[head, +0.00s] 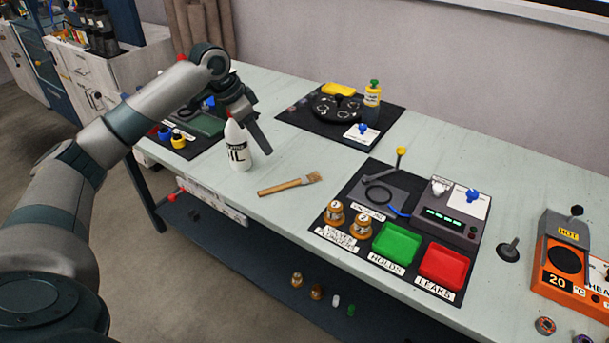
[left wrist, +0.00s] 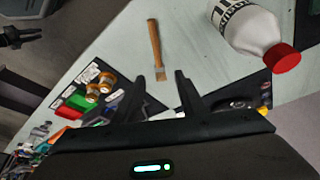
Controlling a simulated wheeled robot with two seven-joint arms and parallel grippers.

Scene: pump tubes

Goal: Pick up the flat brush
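The flat brush (head: 290,184) lies on the pale table, its wooden handle to the left and its bristles to the right. In the left wrist view the brush (left wrist: 156,48) lies beyond the fingertips, bristle end nearest them. My left gripper (head: 250,122) is above the table, up and left of the brush, behind and beside the white bottle (head: 238,150). In the left wrist view its fingers (left wrist: 160,88) are apart with nothing held between them. A dark shape at the left edge of that view may be my right gripper (left wrist: 16,38); its state is unclear.
The white red-capped bottle (left wrist: 248,28) stands close to the left gripper. Right of the brush is a black mat with brass fittings (head: 333,214), a green tray (head: 397,244) and a red tray (head: 443,268). Bare tabletop surrounds the brush.

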